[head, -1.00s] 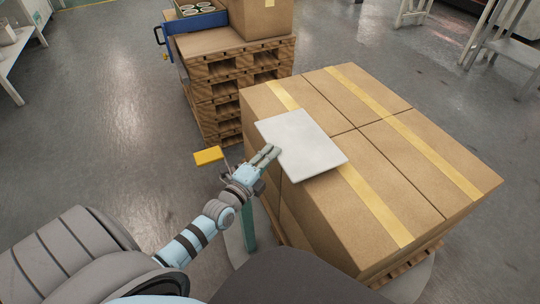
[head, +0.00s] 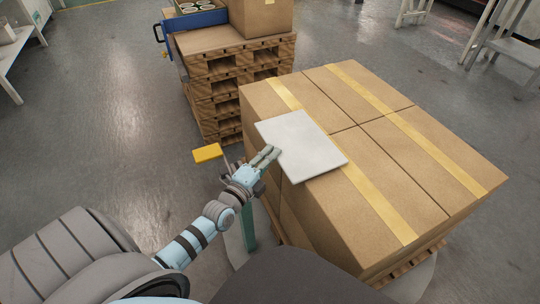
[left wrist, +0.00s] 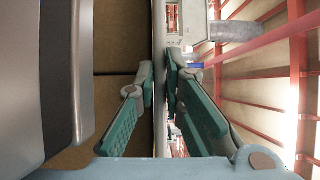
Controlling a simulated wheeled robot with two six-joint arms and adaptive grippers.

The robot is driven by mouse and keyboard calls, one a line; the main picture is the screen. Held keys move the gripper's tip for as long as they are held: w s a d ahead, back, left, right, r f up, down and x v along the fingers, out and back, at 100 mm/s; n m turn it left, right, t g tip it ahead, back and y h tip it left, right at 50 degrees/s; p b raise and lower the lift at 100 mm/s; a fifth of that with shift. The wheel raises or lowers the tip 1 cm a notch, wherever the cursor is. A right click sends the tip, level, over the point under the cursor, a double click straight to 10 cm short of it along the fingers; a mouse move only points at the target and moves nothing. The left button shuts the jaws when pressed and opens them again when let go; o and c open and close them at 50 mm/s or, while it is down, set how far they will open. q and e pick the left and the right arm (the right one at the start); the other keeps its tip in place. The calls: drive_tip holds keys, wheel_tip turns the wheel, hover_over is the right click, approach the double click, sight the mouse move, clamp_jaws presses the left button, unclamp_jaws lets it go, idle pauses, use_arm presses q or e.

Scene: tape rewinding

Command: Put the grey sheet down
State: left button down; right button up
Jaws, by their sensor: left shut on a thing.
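The grey sheet (head: 302,146) is a thin, pale rectangular panel. It lies flat over the left part of the top of the brown boxes (head: 430,150), across a yellow tape strip. My left gripper (head: 268,156) is shut on its near-left edge, just off the side of the boxes. In the left wrist view the sheet shows edge-on as a thin upright band (left wrist: 159,40) between the green-padded fingers (left wrist: 160,82). I cannot tell whether its underside touches the boxes. My right gripper is not in view.
The taped boxes stand on a wooden pallet (head: 408,268). Behind them, stacked pallets (head: 222,88) carry a cardboard box (head: 262,14) and a blue crate (head: 195,20). A yellow block (head: 207,153) shows left of my gripper. Open grey floor (head: 100,110) lies to the left.

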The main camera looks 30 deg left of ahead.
use_arm(q)
drive_tip(key=shift+f, duration=0.2)
drive_tip(key=c, duration=1.6)
unclamp_jaws()
drive_tip(key=shift+s, duration=0.1)
drive_tip(key=s, duration=1.1)
drive_tip(key=shift+s+d, duration=0.15)
drive_tip(key=shift+s, duration=0.25)
drive_tip(key=shift+f, duration=0.1)
